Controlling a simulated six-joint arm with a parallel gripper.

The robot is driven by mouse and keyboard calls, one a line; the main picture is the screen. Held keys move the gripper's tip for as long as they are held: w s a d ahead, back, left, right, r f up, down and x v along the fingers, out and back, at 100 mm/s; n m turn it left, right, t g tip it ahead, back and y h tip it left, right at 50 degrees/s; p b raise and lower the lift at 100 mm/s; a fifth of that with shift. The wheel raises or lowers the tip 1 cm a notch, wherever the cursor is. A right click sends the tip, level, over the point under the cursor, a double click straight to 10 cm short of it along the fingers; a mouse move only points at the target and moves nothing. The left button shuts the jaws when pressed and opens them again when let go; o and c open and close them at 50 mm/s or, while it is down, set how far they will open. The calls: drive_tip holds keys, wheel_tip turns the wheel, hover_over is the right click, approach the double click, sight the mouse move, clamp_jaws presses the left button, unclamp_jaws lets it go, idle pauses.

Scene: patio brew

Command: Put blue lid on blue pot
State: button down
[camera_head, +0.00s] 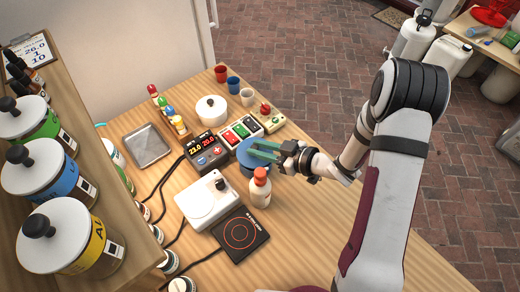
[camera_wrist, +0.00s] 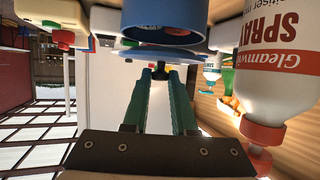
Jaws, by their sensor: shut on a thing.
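The blue pot (camera_wrist: 165,16) shows at the top of the wrist view, which is upside down. The blue lid (camera_wrist: 122,55), a thin disc, is just over the pot's rim, seemingly with a small gap. My gripper (camera_wrist: 160,75) is shut on the lid's dark knob. In the head view, my gripper (camera_head: 262,150) reaches in from the right over the blue pot (camera_head: 246,170). The fingers cover part of it there, and I cannot tell lid from pot clearly.
A white spray bottle (camera_head: 260,190) with a red cap stands close in front of the pot; it looms large in the wrist view (camera_wrist: 278,70). A display box (camera_head: 207,152), a switch panel (camera_head: 238,132), a white device (camera_head: 207,203) and a black plate (camera_head: 240,235) crowd the left.

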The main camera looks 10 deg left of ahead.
drive_tip(key=shift+f, duration=0.6)
drive_tip(key=shift+f, duration=0.15)
drive_tip(key=shift+f, duration=0.35)
drive_tip(key=c, duration=0.7)
unclamp_jaws()
